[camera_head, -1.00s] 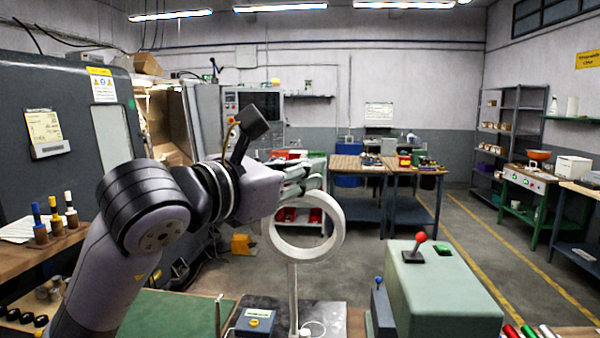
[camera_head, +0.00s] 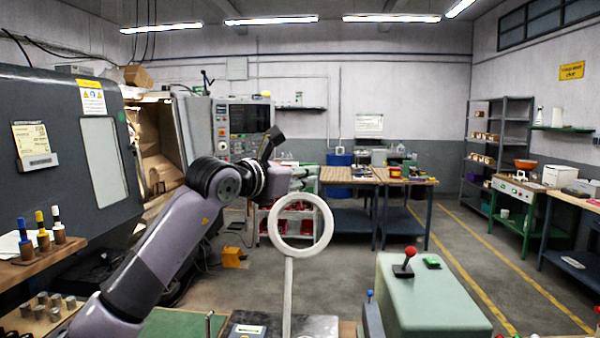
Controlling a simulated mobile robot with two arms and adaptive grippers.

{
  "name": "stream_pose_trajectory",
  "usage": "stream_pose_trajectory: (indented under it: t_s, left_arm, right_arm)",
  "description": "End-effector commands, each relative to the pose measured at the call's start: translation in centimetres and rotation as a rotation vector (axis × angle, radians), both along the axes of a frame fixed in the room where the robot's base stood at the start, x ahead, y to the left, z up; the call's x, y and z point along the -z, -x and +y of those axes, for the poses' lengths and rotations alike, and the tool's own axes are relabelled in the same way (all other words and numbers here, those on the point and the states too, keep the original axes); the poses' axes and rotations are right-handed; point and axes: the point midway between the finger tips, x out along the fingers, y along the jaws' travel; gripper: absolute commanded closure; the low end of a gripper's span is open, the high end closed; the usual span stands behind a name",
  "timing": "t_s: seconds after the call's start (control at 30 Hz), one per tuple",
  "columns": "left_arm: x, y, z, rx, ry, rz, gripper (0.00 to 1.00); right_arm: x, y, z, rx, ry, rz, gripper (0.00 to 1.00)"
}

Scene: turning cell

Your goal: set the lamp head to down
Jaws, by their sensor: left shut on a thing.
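The lamp is a white ring head (camera_head: 329,228) on a thin pale stalk (camera_head: 288,300), in the middle of the head view. The ring stands nearly upright, with its open face toward me. My left arm comes in from the left, and my left gripper (camera_head: 302,179) is at the ring's top edge, shut on the lamp head. The fingertips are small and partly hidden, so the exact contact is unclear. The lamp's foot is at the lower edge of the view and cannot be made out fully. My right gripper is not in view.
A green box (camera_head: 432,300) with a red-knobbed lever (camera_head: 405,262) stands right of the lamp. A rack of handled tools (camera_head: 40,243) is at the left, before the grey lathe (camera_head: 60,150). Open floor lies beyond, with wooden-topped benches (camera_head: 345,174) behind.

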Motion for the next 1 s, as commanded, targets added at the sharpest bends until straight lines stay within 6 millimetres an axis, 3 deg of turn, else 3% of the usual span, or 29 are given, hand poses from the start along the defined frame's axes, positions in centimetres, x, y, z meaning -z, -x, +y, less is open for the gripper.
stream_pose_trajectory:
  t_s: [0.2,0.53,0.57,0.6,0.87,1.0]
  left_arm:
    - [0.24,-0.99,0.08,-0.001,0.001,-0.004,1.0]
    - [0.3,-1.03,0.07,-0.001,0.002,-0.003,1.0]
    - [0.31,-1.03,0.08,-0.001,0.002,-0.003,0.84]
    - [0.31,-1.03,0.08,-0.001,0.002,-0.003,0.81]
    - [0.36,-1.02,0.05,-0.001,0.001,-0.002,0.64]
    - [0.39,-1.0,0.03,0.0,0.001,-0.001,0.62]
  right_arm:
    - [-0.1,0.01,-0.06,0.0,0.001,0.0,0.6]
    - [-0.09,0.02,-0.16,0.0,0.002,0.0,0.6]
    - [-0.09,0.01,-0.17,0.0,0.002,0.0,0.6]
    - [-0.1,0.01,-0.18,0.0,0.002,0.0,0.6]
    - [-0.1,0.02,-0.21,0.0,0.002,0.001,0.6]
    - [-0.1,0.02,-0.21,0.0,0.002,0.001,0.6]
